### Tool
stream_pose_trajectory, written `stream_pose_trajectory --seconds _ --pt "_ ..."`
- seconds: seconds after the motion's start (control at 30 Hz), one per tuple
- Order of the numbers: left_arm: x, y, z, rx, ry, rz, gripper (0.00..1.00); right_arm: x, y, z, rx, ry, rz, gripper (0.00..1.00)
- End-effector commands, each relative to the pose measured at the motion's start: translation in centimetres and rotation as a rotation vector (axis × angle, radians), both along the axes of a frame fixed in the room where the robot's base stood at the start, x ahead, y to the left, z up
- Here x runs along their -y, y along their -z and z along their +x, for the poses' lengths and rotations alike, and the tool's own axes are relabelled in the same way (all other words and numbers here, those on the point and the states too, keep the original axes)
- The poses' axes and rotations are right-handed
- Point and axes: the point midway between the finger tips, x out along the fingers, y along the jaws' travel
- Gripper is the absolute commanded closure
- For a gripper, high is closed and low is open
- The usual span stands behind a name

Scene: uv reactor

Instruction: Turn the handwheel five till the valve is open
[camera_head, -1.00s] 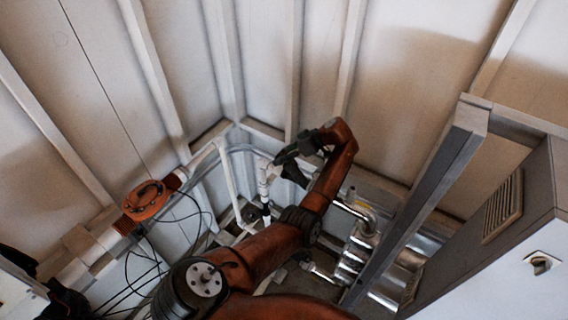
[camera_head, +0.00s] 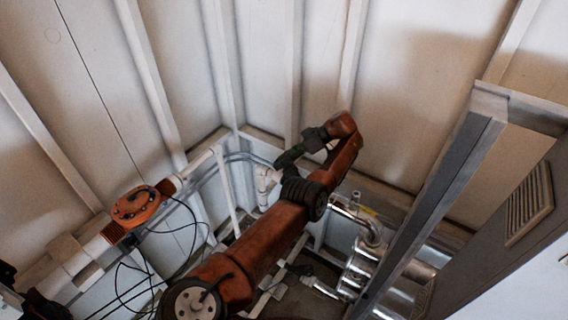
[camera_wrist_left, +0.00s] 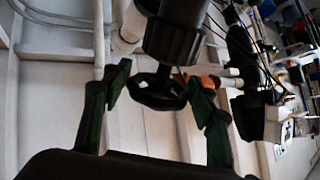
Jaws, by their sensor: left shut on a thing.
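My left gripper (camera_head: 279,161) shows in the head view at the end of my orange arm, beside a white pipe (camera_head: 263,185) in the corner. In the left wrist view, its two dark fingers (camera_wrist_left: 160,92) stand on either side of a dark, ring-shaped handwheel (camera_wrist_left: 158,98), and the gripper is shut on it. The handwheel sits at the end of a dark cylindrical body (camera_wrist_left: 174,38). No number is readable on it. In the head view the wheel is hidden or too small to make out. My right gripper is not in view.
An orange round fitting (camera_head: 136,206) sits on a white pipe at left, with loose black cables (camera_head: 150,262) below. Shiny metal pipes (camera_head: 362,262) stand right of my arm. A grey steel post (camera_head: 430,215) and a vented cabinet (camera_head: 530,205) bound the right side.

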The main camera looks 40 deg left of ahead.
Motion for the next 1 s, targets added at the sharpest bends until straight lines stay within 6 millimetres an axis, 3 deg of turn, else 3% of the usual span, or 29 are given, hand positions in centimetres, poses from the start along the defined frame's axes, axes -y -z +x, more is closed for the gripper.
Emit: stream_pose_trajectory --seconds 0.67,0.7,1.0 --pt "-0.26 -0.16 -0.04 -0.012 -0.016 0.004 0.71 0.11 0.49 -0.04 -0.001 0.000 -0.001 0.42" --pt "-0.26 -0.16 -0.04 -0.012 -0.016 0.004 0.46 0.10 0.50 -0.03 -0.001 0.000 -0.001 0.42" --pt "0.00 -0.07 0.09 -0.013 -0.012 0.000 0.43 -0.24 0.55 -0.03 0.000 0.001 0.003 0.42"
